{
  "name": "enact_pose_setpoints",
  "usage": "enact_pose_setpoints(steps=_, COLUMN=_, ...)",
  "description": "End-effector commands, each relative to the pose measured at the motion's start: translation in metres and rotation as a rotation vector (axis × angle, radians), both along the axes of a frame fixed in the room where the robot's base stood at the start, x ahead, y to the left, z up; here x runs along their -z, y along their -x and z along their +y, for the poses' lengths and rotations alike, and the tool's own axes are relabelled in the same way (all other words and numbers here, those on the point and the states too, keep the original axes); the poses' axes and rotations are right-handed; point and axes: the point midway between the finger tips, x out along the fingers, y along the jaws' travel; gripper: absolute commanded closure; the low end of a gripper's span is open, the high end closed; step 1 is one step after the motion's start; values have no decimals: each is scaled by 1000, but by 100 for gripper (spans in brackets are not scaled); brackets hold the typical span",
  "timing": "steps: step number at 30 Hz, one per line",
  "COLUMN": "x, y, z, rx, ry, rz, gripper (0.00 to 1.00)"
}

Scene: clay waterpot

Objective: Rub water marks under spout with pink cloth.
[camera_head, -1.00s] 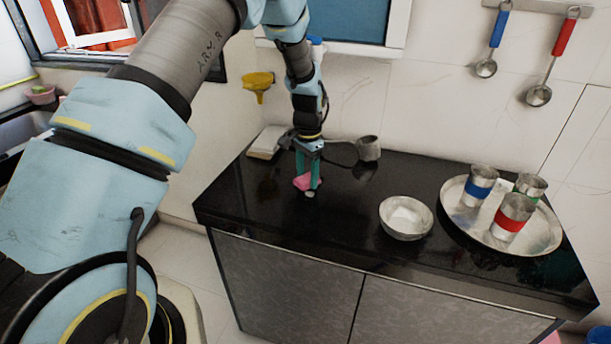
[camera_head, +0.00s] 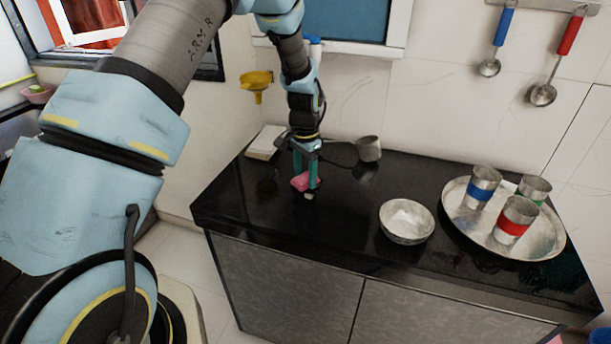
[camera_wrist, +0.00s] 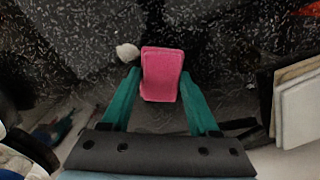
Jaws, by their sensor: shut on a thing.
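My gripper (camera_head: 305,184) points down over the left part of the black counter (camera_head: 345,225), with its green fingers shut on the pink cloth (camera_head: 300,183). In the wrist view the pink cloth (camera_wrist: 162,74) sits between the two fingertips as a folded block. A small whitish lump (camera_wrist: 127,52) lies on the counter just left of the cloth there; it also shows just below the cloth in the head view (camera_head: 309,196). I cannot make out a clay waterpot, a spout or clear water marks in these views.
A metal bowl (camera_head: 406,239) and a round tray (camera_head: 548,247) with metal cups (camera_head: 514,219) stand to the right. A grey cup (camera_head: 369,149) is at the back, near the wall. The counter's front middle is clear.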

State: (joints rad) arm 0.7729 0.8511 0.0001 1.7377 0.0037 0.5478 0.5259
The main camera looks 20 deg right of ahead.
Motion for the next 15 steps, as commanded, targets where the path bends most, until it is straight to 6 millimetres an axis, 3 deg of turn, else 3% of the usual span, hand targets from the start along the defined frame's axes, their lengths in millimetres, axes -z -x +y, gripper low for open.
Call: enact_pose_setpoints(steps=15, x=1, y=27, z=23, rx=6, ry=1, rz=0, gripper=84)
